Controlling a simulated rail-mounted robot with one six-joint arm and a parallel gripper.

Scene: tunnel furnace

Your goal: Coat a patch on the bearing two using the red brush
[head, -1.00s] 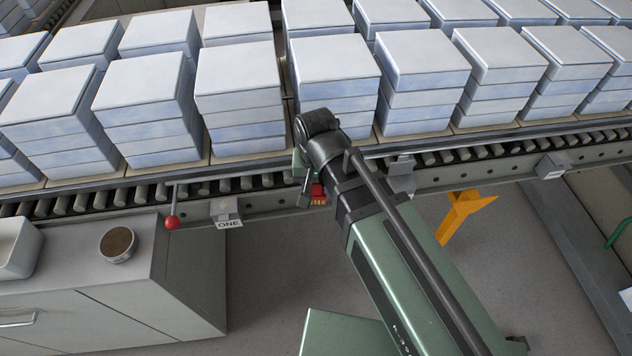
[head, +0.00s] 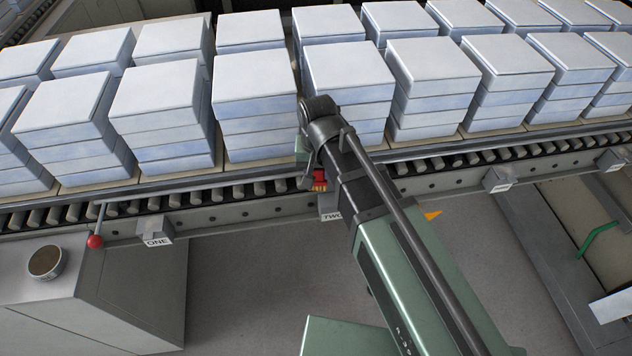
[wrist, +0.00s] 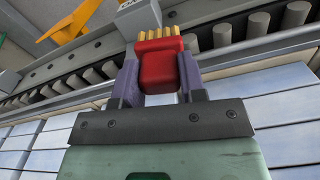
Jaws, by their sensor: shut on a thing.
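The red brush (wrist: 161,65) with yellow bristles is held between the two purple fingers of my gripper (wrist: 160,80) in the wrist view. Its bristles point away from the gripper. In the head view the red brush (head: 319,180) shows beside my arm, and my gripper is mostly hidden behind the wrist. The bearing labelled TWO (head: 331,207) is a grey block on the conveyor's side rail, just below the brush in the picture and partly covered by my arm. I cannot tell whether the bristles touch it.
The bearing labelled ONE (head: 155,231) is further left, with a red-knobbed lever (head: 96,241) beside it. Another labelled block (head: 496,181) is to the right. Stacks of pale slabs (head: 345,70) stand behind the rollers. An orange bracket (head: 433,215) is partly behind my arm.

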